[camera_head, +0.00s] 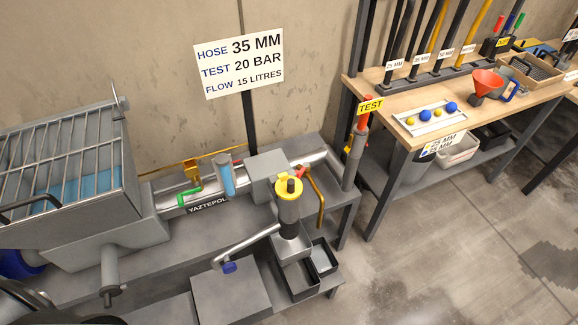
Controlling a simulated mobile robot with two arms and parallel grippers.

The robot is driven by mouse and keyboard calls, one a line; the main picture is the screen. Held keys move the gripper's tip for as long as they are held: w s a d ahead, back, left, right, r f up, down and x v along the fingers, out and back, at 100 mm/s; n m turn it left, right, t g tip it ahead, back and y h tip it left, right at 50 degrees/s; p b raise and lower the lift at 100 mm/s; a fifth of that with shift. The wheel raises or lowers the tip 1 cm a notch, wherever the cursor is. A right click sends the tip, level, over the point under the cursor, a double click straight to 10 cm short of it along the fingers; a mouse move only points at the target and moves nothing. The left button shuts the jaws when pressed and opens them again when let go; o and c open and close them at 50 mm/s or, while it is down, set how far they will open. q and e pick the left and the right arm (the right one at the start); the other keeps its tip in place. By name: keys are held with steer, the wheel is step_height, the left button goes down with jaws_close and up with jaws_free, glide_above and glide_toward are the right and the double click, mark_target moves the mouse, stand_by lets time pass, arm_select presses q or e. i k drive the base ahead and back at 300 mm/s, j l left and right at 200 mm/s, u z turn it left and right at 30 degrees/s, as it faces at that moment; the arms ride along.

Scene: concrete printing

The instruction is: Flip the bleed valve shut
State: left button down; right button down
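A grey pump labelled YAZTEPOL (207,205) stands on a grey bench at the left. A small red lever (300,172) sits at its outlet end, beside a bent copper-coloured pipe (319,203) that points down. A green handle (189,193) sits on the pump body below a brass fitting (193,172). No part is labelled as the bleed valve, so I cannot tell for certain which lever belongs to it. Whether the red lever is open or shut is too small to tell.
A yellow-topped cylinder (288,190) and a crank with a blue knob (230,267) stand in front of the outlet. Black trays (323,258) sit below. A grated hopper (75,160) is at left. A wooden table (395,95) with tools is at right; open floor lies in front.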

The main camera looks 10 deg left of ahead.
mark_target(306, 165)
steer(key=i+l, duration=0.15)
steer(key=l, duration=0.2)
steer(key=i+l, duration=0.2)
steer(key=l, duration=0.15)
steer(key=i+l, duration=0.15)
steer(key=l, duration=0.2)
steer(key=l+u, duration=0.15)
steer(key=u, duration=1.55)
steer(key=i+l, duration=0.05)
